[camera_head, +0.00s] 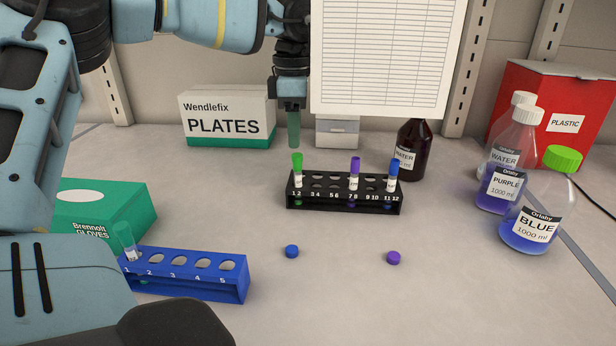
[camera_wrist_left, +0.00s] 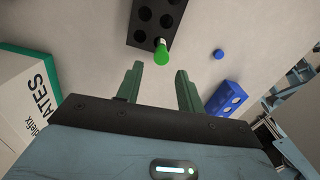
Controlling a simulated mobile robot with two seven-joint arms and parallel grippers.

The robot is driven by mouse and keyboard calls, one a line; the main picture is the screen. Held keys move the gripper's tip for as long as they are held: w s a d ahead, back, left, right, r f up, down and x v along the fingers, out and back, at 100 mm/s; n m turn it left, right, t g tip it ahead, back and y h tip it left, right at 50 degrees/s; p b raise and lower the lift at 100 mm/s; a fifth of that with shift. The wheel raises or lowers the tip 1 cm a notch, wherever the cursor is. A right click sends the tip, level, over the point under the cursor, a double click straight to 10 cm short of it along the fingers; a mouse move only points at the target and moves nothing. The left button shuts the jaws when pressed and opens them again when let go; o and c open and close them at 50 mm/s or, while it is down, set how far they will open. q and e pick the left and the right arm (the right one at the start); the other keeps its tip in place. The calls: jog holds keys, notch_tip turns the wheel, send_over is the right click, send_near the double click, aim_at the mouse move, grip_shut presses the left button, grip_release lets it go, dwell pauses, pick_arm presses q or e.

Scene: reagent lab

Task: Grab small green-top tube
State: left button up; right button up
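The small green-top tube (camera_head: 297,168) stands upright at the left end of the black rack (camera_head: 345,201), by the numbers 1 and 2. Its green cap (camera_wrist_left: 161,56) also shows in the left wrist view, ahead of the fingertips. My left gripper (camera_head: 293,140) points down above and just behind the tube, apart from it. In the left wrist view its two green fingers (camera_wrist_left: 158,68) are spread with nothing between them. My right gripper is not in view.
The black rack also holds a purple-top tube (camera_head: 355,172) and a blue-top tube (camera_head: 393,175). A blue rack (camera_head: 195,275) with a teal-top tube (camera_head: 125,240) stands front left. Loose blue (camera_head: 291,251) and purple (camera_head: 393,257) caps lie in front.

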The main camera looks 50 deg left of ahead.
aim_at(297, 156)
pick_arm(q)
jog(key=shift+s+f, duration=0.25)
jog(key=shift+f, duration=0.55)
jog(key=shift+w+f, duration=0.1)
jog(key=shift+f, duration=0.4)
jog(key=shift+w+d+f+p, duration=0.1)
jog(key=shift+d+f+p, duration=0.1)
jog(key=shift+f, duration=1.1)
jog(key=shift+d+f+p, duration=0.1)
jog(key=shift+f+p, duration=0.1)
jog(key=shift+f, duration=1.1)
grip_shut()
